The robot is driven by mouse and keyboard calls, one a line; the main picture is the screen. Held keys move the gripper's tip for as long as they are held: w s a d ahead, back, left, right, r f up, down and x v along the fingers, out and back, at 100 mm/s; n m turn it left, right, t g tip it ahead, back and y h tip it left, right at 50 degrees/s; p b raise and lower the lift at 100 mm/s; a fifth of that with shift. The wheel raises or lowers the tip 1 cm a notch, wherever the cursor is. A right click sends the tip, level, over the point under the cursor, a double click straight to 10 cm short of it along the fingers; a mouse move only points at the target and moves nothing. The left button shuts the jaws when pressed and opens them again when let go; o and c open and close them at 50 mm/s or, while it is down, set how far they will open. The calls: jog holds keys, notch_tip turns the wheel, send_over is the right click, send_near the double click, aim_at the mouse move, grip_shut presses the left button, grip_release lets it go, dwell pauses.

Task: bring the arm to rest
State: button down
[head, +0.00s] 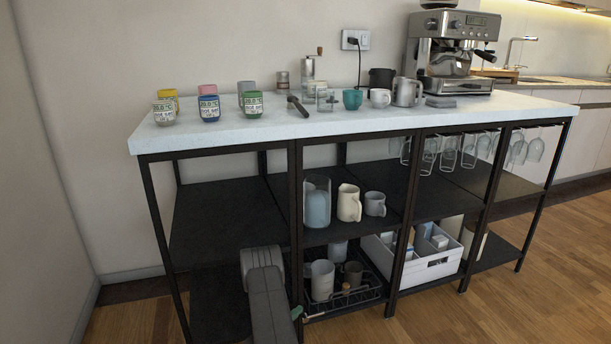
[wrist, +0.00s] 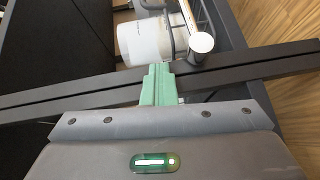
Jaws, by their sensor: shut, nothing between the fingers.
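My arm (head: 266,298) reaches in from the bottom of the head view, in front of the shelf unit's lower left part. Little of my gripper (head: 297,313) shows there: a small green tip beside the lower front of the unit. In the wrist view my gripper (wrist: 158,84) shows its green fingers shut together with nothing between them. They point toward a dark frame bar (wrist: 245,70) and a white cup (wrist: 145,42) beyond it. Whether the fingertips touch the bar I cannot tell.
The open black shelf unit has a white worktop (head: 330,125) bearing jars, cups and a coffee machine (head: 453,52). A wire basket (head: 345,303) with cups sits low, near my gripper. A white crate (head: 432,270) stands to its right. Wooden floor (head: 555,285) is clear at right.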

jog(key=shift+w+r, duration=0.15)
jog(key=shift+w, duration=0.1)
jog(key=shift+d, duration=0.15)
